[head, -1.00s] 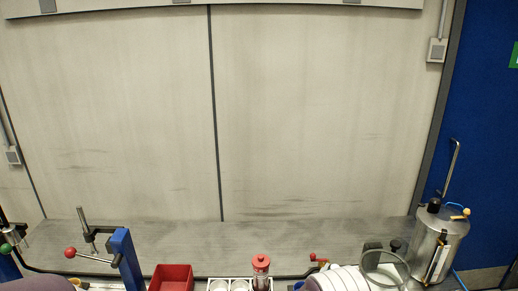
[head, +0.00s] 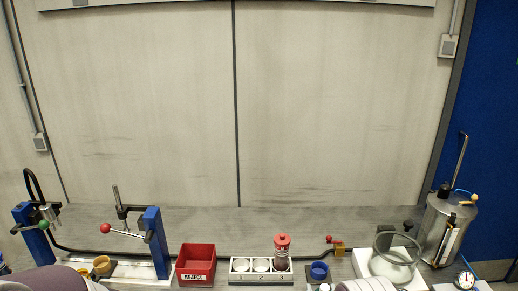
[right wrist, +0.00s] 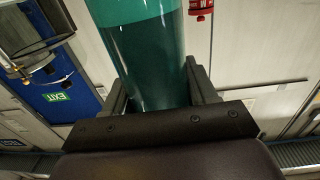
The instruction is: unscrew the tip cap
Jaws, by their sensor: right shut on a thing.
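In the right wrist view my right gripper (right wrist: 155,88) is shut on a teal see-through cartridge (right wrist: 147,45), one finger on each side of it. The cartridge runs out of the top of that view, so its ends are hidden and I cannot make out a tip cap on it. A red-capped cartridge (head: 282,247) stands upright in slot 3 of the white rack (head: 240,278) in the head view. Slots 1 and 2 look empty. My left gripper is not in view.
A red REJECT bin (head: 195,264) stands left of the rack, beside a blue-framed press (head: 157,243). A blue cup (head: 319,270), a brass valve (head: 338,246), a clear round vessel (head: 395,262) and a steel drum (head: 445,232) stand to the right.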

